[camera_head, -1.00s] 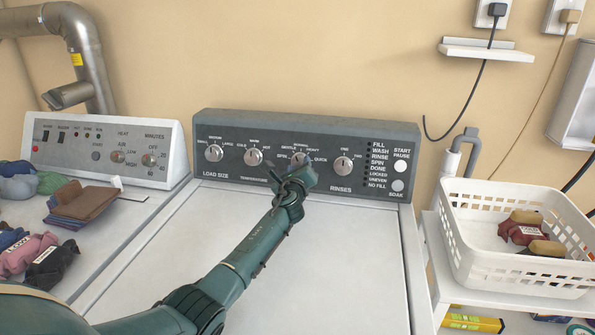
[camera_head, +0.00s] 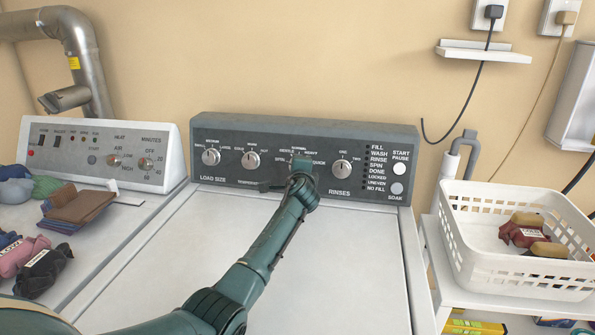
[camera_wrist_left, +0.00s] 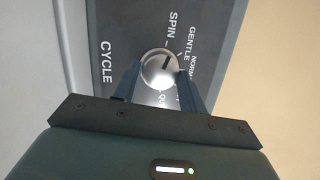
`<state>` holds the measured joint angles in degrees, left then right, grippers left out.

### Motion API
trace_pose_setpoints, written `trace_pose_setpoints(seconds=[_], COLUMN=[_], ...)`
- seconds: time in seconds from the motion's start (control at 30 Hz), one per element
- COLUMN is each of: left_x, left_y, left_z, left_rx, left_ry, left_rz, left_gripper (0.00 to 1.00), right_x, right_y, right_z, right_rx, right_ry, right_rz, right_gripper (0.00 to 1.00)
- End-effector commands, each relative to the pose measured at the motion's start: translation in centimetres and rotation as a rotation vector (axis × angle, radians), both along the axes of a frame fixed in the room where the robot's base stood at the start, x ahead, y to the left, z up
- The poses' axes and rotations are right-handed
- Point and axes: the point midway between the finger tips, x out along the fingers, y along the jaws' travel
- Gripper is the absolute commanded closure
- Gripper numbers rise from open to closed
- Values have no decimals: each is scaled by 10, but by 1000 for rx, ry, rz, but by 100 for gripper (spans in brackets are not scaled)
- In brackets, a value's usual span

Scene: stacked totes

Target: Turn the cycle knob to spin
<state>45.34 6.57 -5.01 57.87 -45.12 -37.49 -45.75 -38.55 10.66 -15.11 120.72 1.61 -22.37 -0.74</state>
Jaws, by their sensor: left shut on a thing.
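The cycle knob (camera_wrist_left: 159,70) is a round silver knob with a dark mark on its face, on the washer's dark grey panel (camera_head: 225,128). In the wrist view the word SPIN (camera_wrist_left: 174,27) stands above it, with GENTLE and NORMAL to the right. I cannot tell exactly which label the mark points at. My left gripper (camera_wrist_left: 160,88) has a finger on each side of the knob and is shut on it. In the head view my left gripper (camera_head: 302,165) hides the knob. My right gripper is not in view.
Other knobs flank it: load size (camera_head: 211,157), temperature (camera_head: 251,160) and rinses (camera_head: 341,168). The white washer lid (camera_head: 350,250) is clear apart from my arm. A white basket (camera_head: 480,270) stands right; a dryer panel (camera_head: 70,150) and folded cloths (camera_head: 80,205) are left.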

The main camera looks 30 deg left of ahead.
Motion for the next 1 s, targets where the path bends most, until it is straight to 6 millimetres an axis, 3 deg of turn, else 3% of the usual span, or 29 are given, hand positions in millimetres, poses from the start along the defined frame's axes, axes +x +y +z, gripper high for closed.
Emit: trace_pose_setpoints(seconds=[0.3,0.83,0.87,1.0], left_x=[0,0,0,0], left_y=[0,0,0,0], left_z=[1,1,1,1], left_rx=[-110,-133,-133,-131], left_ry=[-28,-34,-34,-33], left_rz=[30,36,36,36], left_gripper=[81,81,57,45], right_x=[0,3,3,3], right_y=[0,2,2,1], right_z=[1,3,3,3], right_rx=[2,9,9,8], right_ry=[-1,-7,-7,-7], right_rz=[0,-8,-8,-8], right_gripper=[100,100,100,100])
